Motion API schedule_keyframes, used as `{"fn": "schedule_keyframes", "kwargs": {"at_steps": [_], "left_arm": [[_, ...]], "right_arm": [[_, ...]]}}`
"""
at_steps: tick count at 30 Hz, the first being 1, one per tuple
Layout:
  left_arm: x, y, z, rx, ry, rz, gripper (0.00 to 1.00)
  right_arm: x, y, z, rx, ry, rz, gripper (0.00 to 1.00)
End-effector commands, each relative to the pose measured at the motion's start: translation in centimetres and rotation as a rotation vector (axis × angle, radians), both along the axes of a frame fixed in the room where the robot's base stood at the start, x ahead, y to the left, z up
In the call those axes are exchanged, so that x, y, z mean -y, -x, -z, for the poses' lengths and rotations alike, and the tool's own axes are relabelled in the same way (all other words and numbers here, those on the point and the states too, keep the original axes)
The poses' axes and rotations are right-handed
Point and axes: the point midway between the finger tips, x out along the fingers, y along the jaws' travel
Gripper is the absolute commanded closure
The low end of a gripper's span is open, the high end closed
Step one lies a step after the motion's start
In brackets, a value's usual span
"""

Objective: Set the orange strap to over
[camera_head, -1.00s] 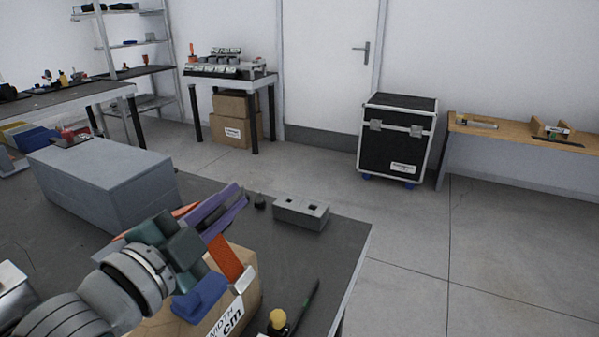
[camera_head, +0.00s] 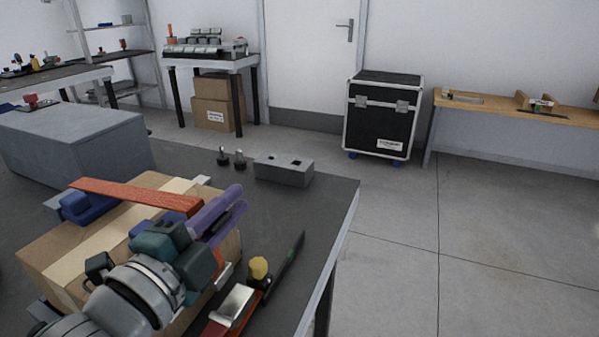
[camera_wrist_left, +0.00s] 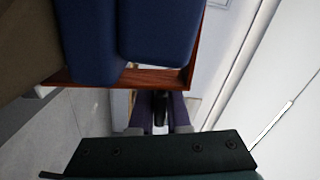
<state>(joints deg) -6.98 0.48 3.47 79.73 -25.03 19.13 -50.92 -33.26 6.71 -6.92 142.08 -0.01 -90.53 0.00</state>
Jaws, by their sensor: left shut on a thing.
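The orange strap (camera_head: 135,194) is a flat, stiff-looking band in the head view. It extends over the top of a cardboard box (camera_head: 60,250) from a blue block (camera_head: 88,206) at the left toward my left gripper. My left gripper (camera_head: 222,213), with purple fingers, is at the strap's right end, and its jaws are shut on it. The arm hides the box's near side and part of the grip. In the left wrist view, the purple fingers (camera_wrist_left: 160,112) show with a dark part between them, below a reddish-brown edge and blue blocks (camera_wrist_left: 160,35). My right gripper is out of view.
A grey case (camera_head: 75,145) stands behind the box, and a grey block with holes (camera_head: 284,169) lies behind the gripper.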

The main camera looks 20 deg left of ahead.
Motion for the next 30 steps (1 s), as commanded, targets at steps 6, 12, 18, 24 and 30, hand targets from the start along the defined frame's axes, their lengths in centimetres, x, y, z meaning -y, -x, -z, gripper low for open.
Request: {"fn": "schedule_keyframes", "kwargs": {"at_steps": [6,12,18,24,30], "left_arm": [[-0.1,0.0,0.1,-0.004,0.007,-0.003,1.00],[-0.1,0.0,0.1,-0.003,0.005,-0.003,0.67],[-0.1,0.0,0.0,-0.003,0.004,-0.002,0.57],[-0.1,0.4,0.1,-0.003,0.003,-0.002,0.57],[-0.3,3.3,0.1,-0.006,0.004,-0.002,0.57]], "right_arm": [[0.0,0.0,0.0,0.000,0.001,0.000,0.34],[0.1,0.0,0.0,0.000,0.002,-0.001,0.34],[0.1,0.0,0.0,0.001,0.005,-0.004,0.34],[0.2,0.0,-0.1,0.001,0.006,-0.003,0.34],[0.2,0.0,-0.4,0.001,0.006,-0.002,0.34]]}}
